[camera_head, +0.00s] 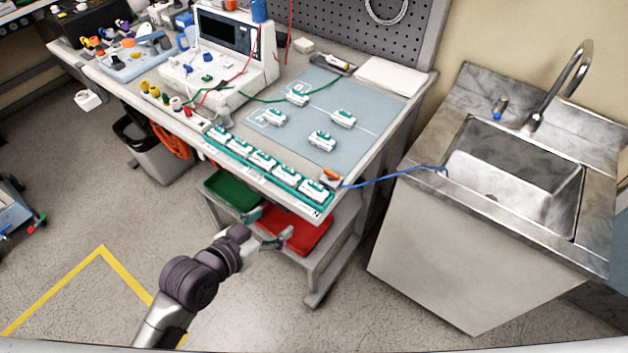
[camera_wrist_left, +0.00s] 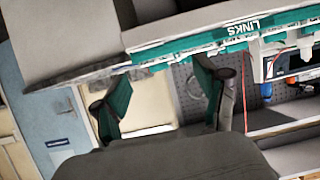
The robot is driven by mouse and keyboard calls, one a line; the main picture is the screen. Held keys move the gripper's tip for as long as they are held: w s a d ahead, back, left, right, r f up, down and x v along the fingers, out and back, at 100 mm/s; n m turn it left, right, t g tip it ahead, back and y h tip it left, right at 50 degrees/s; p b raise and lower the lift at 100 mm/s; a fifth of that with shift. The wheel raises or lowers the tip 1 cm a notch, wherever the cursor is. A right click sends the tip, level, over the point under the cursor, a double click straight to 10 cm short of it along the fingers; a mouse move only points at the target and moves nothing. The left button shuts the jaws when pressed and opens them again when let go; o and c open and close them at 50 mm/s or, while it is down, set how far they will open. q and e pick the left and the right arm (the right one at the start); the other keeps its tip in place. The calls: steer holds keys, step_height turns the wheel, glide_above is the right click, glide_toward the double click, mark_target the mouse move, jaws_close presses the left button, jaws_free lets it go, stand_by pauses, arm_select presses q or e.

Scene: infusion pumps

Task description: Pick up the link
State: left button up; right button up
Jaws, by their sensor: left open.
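Several white and green links stand in a row in the teal rack (camera_head: 256,173) along the front edge of the bench; one link (camera_head: 314,190) is at its right end. More links lie on the blue-grey mat, among them one link (camera_head: 322,140) nearest the rack. My left gripper (camera_head: 265,227) is open and empty, in front of and below the bench edge, apart from the links. In the left wrist view its two green-padded fingers (camera_wrist_left: 162,98) are spread, with the rack's "LINKS" label (camera_wrist_left: 243,28) above them. My right gripper is not in view.
A green bin (camera_head: 232,190) and a red bin (camera_head: 297,232) sit on the shelf under the bench. A white test instrument (camera_head: 215,62) with cables stands at the back left. A blue cable (camera_head: 393,176) runs toward the sink (camera_head: 512,185).

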arm_select(q)
step_height(320, 180, up, 4)
steer(key=d, duration=0.2)
steer(key=p, duration=0.1)
glide_toward(315, 185)
steer(key=f+x, duration=0.1)
steer(key=x, duration=0.3)
steer(key=w+d+p, duration=0.1)
steer(key=w+d+f, duration=0.1)
steer(key=w, duration=0.1)
steer(key=shift+w+m+h+p, duration=0.1)
steer(key=shift+m+h+p, duration=0.2)
steer(key=shift+p, duration=0.1)
steer(key=shift+w+d+f, duration=0.1)
steer(key=shift+w+d, duration=0.05)
steer(key=shift+w, duration=0.05)
steer(key=shift+s, duration=0.1)
steer(key=shift+c, duration=0.5)
steer(key=c, duration=1.1)
steer(key=shift+c, duration=0.2)
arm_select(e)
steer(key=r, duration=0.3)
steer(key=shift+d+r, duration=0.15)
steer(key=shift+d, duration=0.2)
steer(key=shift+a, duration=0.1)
